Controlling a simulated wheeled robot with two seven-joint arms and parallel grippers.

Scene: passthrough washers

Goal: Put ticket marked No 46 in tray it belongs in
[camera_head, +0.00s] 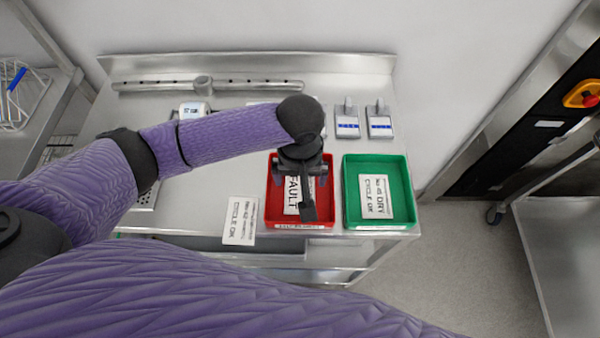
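My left gripper (305,200) points down over the red tray (272,215), in front of a white ticket reading FAULT (292,195). I cannot tell whether its fingers are apart or closed, or whether it touches that ticket. Part of the tray and ticket is hidden by the gripper. A white ticket (240,221) reading CYCLE OK lies left of the red tray at the bench's front edge; its upper line is too small to read. The green tray (350,212) at the right holds a ticket (376,197) that seems to read No 45 DRY, CYCLE OK. My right gripper is not in view.
The trays stand on a steel bench (215,190). Two small grey stands with blue labels (347,125) (379,125) stand behind the trays. A white device with a display (194,109) and a steel bar (150,86) are at the back. A wire basket (15,100) is at far left.

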